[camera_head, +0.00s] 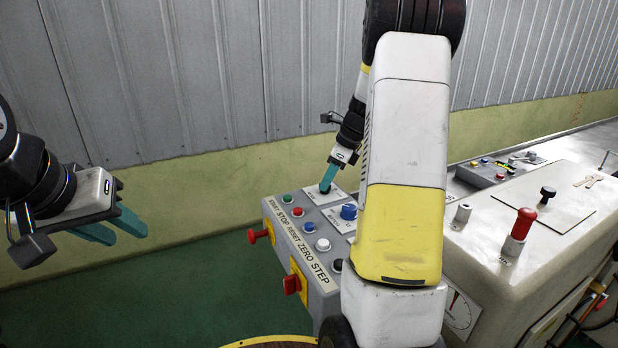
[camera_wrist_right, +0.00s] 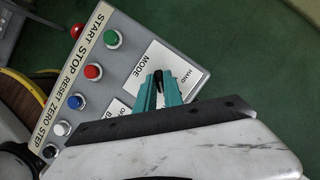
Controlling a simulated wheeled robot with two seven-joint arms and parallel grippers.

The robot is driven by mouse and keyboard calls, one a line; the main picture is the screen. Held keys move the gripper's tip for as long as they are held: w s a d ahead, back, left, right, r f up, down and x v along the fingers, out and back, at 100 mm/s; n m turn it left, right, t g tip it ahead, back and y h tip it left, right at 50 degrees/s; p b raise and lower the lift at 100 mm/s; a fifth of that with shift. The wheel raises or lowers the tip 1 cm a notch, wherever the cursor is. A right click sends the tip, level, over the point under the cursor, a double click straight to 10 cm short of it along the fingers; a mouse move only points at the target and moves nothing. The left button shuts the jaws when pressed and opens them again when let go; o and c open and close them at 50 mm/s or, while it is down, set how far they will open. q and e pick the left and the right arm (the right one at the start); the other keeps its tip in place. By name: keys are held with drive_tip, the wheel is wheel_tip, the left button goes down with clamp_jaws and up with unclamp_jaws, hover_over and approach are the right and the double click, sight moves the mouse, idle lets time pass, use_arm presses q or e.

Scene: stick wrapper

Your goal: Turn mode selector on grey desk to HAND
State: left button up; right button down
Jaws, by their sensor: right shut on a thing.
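The mode selector is a small black knob (camera_wrist_right: 158,76) on a white plate (camera_wrist_right: 178,62) marked MODE and HAND, at one end of the grey desk (camera_head: 322,278). My right gripper (camera_head: 327,182) points down at this far end of the desk, its teal fingers (camera_wrist_right: 157,88) shut on the knob from both sides. In the right wrist view the HAND label is just right of the fingers. The fingers and wrist hide much of the plate, and which mark the knob points to I cannot tell. My left gripper (camera_head: 118,228) is open and empty, left of the desk.
The desk holds green, red, blue and white push buttons (camera_head: 298,212), a blue knob (camera_head: 349,211) and red side handles (camera_head: 260,235). A beige machine with a red-topped lever (camera_head: 520,228) stands right. A ribbed wall is behind; green floor lies left.

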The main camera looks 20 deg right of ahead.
drive_tip(key=shift+n, duration=0.3)
drive_tip(key=n, duration=0.1)
drive_tip(key=n+g, duration=0.1)
drive_tip(key=n, duration=0.1)
drive_tip(key=shift+w+d+n+g, duration=0.1)
drive_tip(key=shift+w+n+g, duration=0.05)
drive_tip(key=shift+n+g, duration=0.15)
drive_tip(key=n+g, duration=0.1)
drive_tip(key=n, duration=0.3)
drive_tip(key=shift+w+n+g+y, duration=0.15)
drive_tip(key=shift+n+g+y, duration=0.15)
drive_tip(key=shift+g+y, duration=0.1)
drive_tip(key=n+g, duration=0.1)
drive_tip(key=n, duration=0.3)
drive_tip(key=shift+w+n+h, duration=0.1)
drive_tip(key=shift+n+h, duration=0.2)
drive_tip(key=shift+h, duration=0.1)
drive_tip(key=n+g+h, duration=0.1)
drive_tip(key=n, duration=0.3)
drive_tip(key=shift+g, duration=0.3)
drive_tip(key=c, duration=1.5)
unclamp_jaws()
drive_tip(key=shift+o, duration=0.2)
